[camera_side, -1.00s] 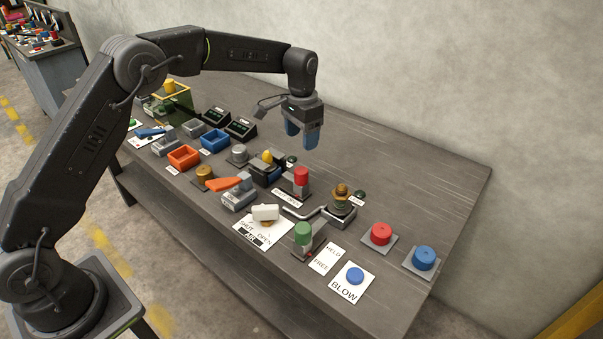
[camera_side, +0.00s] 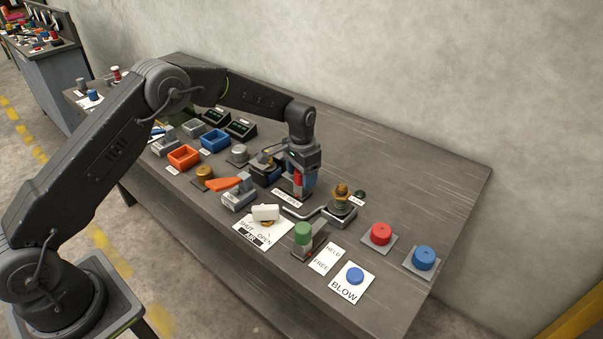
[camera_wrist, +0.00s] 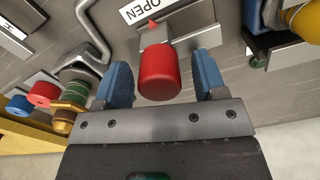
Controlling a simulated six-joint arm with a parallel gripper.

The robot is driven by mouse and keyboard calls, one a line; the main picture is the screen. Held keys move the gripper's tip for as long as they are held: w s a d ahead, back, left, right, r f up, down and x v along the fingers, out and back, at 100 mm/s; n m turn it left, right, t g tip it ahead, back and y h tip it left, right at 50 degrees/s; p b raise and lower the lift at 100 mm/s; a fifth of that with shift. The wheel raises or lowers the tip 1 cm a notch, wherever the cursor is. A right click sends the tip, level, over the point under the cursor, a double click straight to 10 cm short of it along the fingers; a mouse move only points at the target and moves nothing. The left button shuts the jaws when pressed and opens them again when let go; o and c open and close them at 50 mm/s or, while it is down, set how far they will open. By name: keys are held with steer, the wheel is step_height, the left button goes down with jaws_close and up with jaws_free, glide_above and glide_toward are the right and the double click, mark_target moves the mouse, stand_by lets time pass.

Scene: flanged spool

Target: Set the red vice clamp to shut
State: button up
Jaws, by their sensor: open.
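The red vice clamp has a red cylindrical knob (camera_wrist: 160,74) on a grey slide block; in the side view the knob (camera_side: 297,179) shows in part beneath my gripper. A small red pointer (camera_wrist: 153,23) on the block is beside the OPEN end of its label (camera_wrist: 143,9). My gripper (camera_side: 298,184) is over the clamp, pointing down. Its two blue fingers stand on either side of the knob in the wrist view, with a visible gap on each side. The gripper is open. The SHUT end of the label is hard to read.
A grey crank lever with a brass post (camera_side: 341,195) stands close right of the clamp. A green-knobbed slide (camera_side: 303,234) and a white-handled valve (camera_side: 265,213) are in front. Bare table lies behind, towards the wall.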

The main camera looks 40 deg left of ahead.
steer(key=shift+c, duration=0.4)
jaws_close()
steer(key=shift+a, duration=2.55)
steer(key=shift+c, duration=1)
jaws_free()
steer(key=shift+o, duration=1.4)
steer(key=shift+r, duration=0.1)
step_height(320, 180, up, 14)
